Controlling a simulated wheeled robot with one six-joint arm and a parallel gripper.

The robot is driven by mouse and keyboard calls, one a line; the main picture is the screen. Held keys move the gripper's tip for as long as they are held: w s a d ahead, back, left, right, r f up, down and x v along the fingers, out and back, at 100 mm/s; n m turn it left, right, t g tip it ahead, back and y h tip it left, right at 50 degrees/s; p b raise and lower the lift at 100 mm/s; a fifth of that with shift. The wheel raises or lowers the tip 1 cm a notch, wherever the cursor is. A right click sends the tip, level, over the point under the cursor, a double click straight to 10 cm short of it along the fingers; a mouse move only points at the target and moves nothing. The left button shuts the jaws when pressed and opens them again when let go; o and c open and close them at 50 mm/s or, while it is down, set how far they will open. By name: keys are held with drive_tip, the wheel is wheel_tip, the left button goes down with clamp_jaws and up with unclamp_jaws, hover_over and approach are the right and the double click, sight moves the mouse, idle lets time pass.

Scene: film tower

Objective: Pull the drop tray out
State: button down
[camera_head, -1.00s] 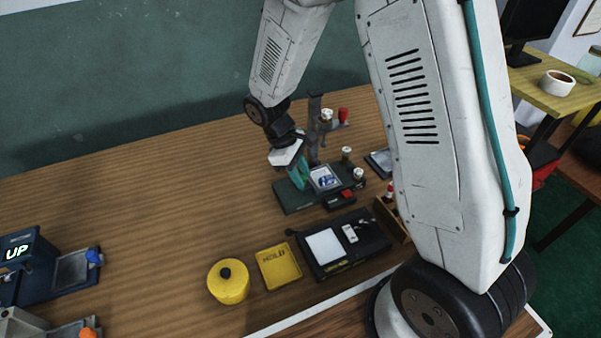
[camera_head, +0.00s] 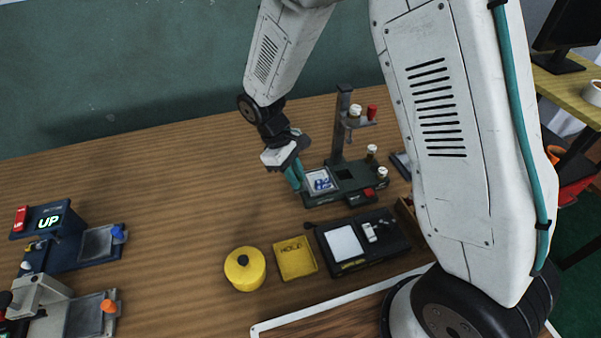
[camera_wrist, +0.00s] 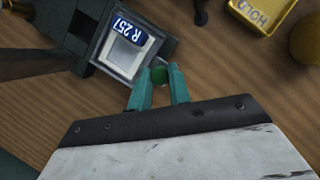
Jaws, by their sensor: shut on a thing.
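The drop tray (camera_head: 306,184) is a grey square-framed tray at the left end of a dark green stand with an upright column (camera_head: 343,125). A blue label (camera_head: 321,182) lies in it; in the wrist view the label reads "R 257" (camera_wrist: 128,29) beside a pale square inside the tray's grey frame (camera_wrist: 107,63). A green knob (camera_wrist: 159,75) sits at the tray's near edge. My gripper (camera_wrist: 160,82) is shut on this knob, one teal finger on each side. In the head view my gripper (camera_head: 295,176) reaches the tray's left side from above.
A yellow HOLD tray (camera_head: 295,270), a yellow round pot (camera_head: 244,269) and a black tray unit (camera_head: 385,248) stand in front. A blue device showing "UP" (camera_head: 48,222) is far left.

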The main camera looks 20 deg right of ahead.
drive_tip(key=c, duration=1.3)
unclamp_jaws()
drive_tip(key=shift+a, duration=0.35)
drive_tip(key=shift+d, duration=0.1)
drive_tip(key=shift+r, duration=0.1)
drive_tip(key=v, duration=0.7)
drive_tip(key=shift+r, duration=0.25)
drive_tip(key=shift+w, duration=0.1)
drive_tip(key=s+d+r+m+t+y, duration=0.1)
drive_tip(key=s+d+r+m, duration=0.3)
drive_tip(key=s+r, duration=0.5)
drive_tip(key=s+d+r+m+t+y, duration=0.2)
drive_tip(key=s+d+r+m, duration=0.3)
drive_tip(key=s+d+r, duration=0.4)
drive_tip(key=s+t, duration=0.1)
drive_tip(key=s, duration=0.6)
drive_tip(key=shift+d+r+t, duration=0.2)
drive_tip(key=shift+r+t, duration=0.1)
